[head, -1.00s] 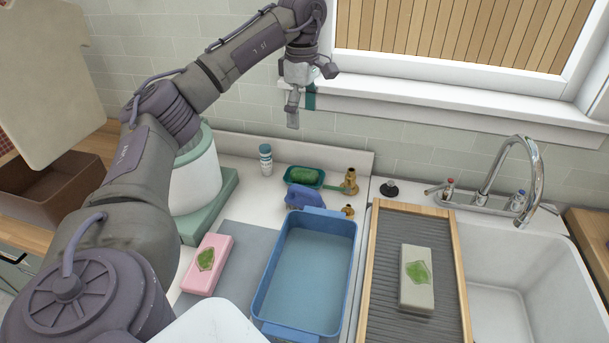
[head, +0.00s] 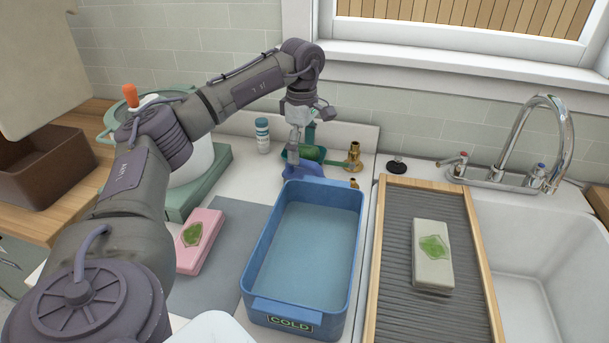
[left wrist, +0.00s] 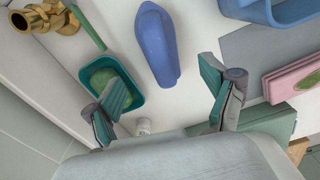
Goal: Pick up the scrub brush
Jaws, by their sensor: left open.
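The blue scrub brush (head: 305,171) lies on the white counter behind the blue basin, and its bristles are not visible. In the left wrist view the brush (left wrist: 157,45) shows from above, long and rounded. My left gripper (head: 301,146) is open and empty above the counter, close to the brush and the soap dish. In the left wrist view its fingers (left wrist: 164,84) are spread wide, and the near end of the brush points into the gap between them. My right gripper is not in view.
A teal dish with green soap (left wrist: 105,82) sits beside the brush, near one finger. Brass fittings (head: 354,156) stand to the right. A blue water basin (head: 254,285), a pink block (head: 208,240) and a white bottle (head: 262,136) are nearby. The washboard (head: 388,300) lies right.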

